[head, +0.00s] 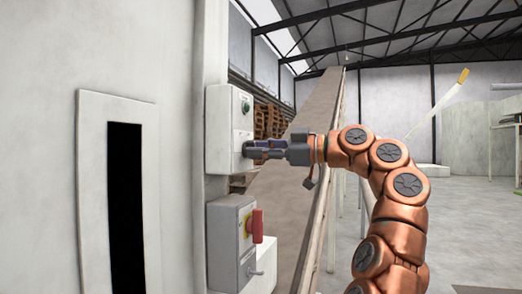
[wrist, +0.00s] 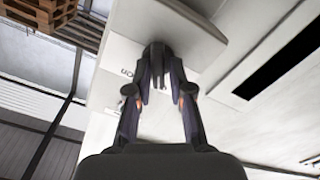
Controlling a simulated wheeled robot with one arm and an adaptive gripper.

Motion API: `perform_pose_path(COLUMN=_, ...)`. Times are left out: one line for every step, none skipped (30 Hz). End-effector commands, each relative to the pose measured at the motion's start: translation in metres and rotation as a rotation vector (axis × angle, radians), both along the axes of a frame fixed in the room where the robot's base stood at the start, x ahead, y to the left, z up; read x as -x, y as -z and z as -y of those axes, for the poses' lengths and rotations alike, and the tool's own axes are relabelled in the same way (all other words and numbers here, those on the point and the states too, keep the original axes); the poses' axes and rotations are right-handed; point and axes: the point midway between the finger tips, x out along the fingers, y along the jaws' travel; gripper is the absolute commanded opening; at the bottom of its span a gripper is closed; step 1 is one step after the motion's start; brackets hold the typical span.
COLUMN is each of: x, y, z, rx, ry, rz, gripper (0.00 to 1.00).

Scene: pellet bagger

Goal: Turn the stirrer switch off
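My gripper (head: 252,150) is at the lower part of that face. In the wrist view my gripper (wrist: 158,62) has its fingertips close together at the panel. A small dark part seems to lie between them, perhaps a switch knob. The fingers hide its shape and setting, and I cannot tell whether they press on it. Some lettering (wrist: 128,73) on the panel shows beside the fingertips, only partly legible.
An inclined conveyor (head: 300,160) rises behind my gripper. A wall panel with a dark slot (head: 126,200) is at left.

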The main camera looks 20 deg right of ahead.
Motion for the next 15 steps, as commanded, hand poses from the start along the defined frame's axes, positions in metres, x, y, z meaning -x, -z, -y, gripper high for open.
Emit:
perform_pose_path(x=-0.0002, y=0.0002, z=0.0003, rx=-0.001, ry=0.0, rz=-0.001, gripper=0.29)
perform_pose_path(x=-0.0003, y=0.0002, z=0.0004, rx=0.0, ry=0.001, rz=-0.001, gripper=0.32)
perform_pose_path(x=-0.0003, y=0.0001, z=0.0006, rx=0.0, ry=0.001, rz=-0.001, gripper=0.36)
perform_pose_path(x=-0.0004, y=0.0003, z=0.0008, rx=0.0, ry=0.001, rz=-0.001, gripper=0.39)
perform_pose_path(x=-0.0004, y=0.0003, z=0.0008, rx=0.0, ry=0.001, rz=-0.001, gripper=0.39)
perform_pose_path(x=-0.0004, y=0.0003, z=0.001, rx=-0.001, ry=0.002, rz=-0.001, gripper=0.39)
perform_pose_path(x=-0.0004, y=0.0002, z=0.001, rx=-0.001, ry=0.002, rz=-0.001, gripper=0.39)
perform_pose_path(x=-0.0004, y=0.0002, z=0.001, rx=-0.001, ry=0.002, rz=-0.001, gripper=0.39)
perform_pose_path(x=-0.0004, y=0.0002, z=0.001, rx=-0.001, ry=0.002, rz=-0.002, gripper=0.39)
perform_pose_path(x=-0.0005, y=0.0003, z=0.0012, rx=-0.001, ry=0.002, rz=-0.002, gripper=0.39)
perform_pose_path(x=-0.0005, y=0.0003, z=0.0012, rx=-0.001, ry=0.002, rz=-0.002, gripper=0.39)
perform_pose_path(x=-0.0002, y=0.0003, z=0.0015, rx=-0.001, ry=0.002, rz=-0.002, gripper=0.39)
perform_pose_path(x=0.0001, y=0.0002, z=0.0022, rx=-0.002, ry=0.003, rz=-0.001, gripper=0.39)
perform_pose_path(x=0.0008, y=0.0001, z=0.003, rx=-0.002, ry=0.003, rz=-0.001, gripper=0.39)
perform_pose_path(x=0.0021, y=-0.0001, z=0.0049, rx=-0.002, ry=0.003, rz=-0.001, gripper=0.39)
